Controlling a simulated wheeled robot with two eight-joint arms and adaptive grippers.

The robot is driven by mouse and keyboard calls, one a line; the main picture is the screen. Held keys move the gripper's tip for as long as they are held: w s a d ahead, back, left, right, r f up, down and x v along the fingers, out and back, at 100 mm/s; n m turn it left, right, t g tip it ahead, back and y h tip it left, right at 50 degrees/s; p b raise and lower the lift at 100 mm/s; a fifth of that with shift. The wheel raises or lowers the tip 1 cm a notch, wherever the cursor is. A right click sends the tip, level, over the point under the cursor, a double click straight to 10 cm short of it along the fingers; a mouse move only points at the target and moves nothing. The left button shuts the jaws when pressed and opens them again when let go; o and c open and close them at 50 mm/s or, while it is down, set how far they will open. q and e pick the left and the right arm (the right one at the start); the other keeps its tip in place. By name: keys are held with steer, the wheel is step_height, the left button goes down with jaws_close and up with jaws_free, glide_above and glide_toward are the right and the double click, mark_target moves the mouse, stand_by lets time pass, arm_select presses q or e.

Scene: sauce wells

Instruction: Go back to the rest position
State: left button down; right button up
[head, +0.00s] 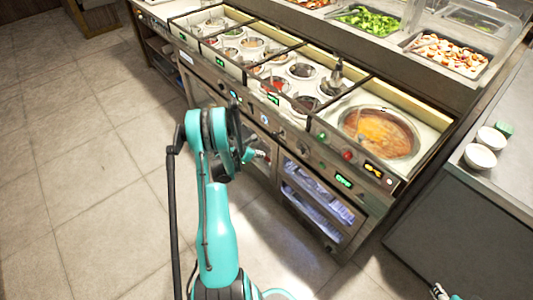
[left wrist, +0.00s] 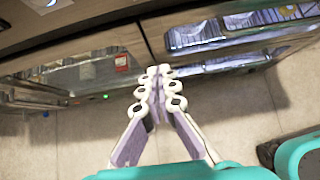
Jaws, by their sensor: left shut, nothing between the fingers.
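My left arm rises from the bottom of the head view. My left gripper (head: 260,154) is in front of the counter's lower doors, below the control panel. In the left wrist view its two fingers (left wrist: 160,72) meet at the tips, with nothing between them. A small white and teal part of my right gripper (head: 440,291) shows at the bottom edge of the head view. Most of it is cut off, so its opening cannot be made out.
The sauce counter (head: 318,128) holds several round wells and a large pot of orange-brown sauce (head: 382,133). A ladle (head: 336,76) stands in one well. White bowls (head: 480,156) and a green item (head: 504,129) sit on the right-hand counter. The tiled floor (head: 80,190) at left is clear.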

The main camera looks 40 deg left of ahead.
arm_select(q)
steer(key=shift+p+v, duration=0.3)
steer(key=shift+v, duration=1.2)
steer(key=shift+d, duration=0.1)
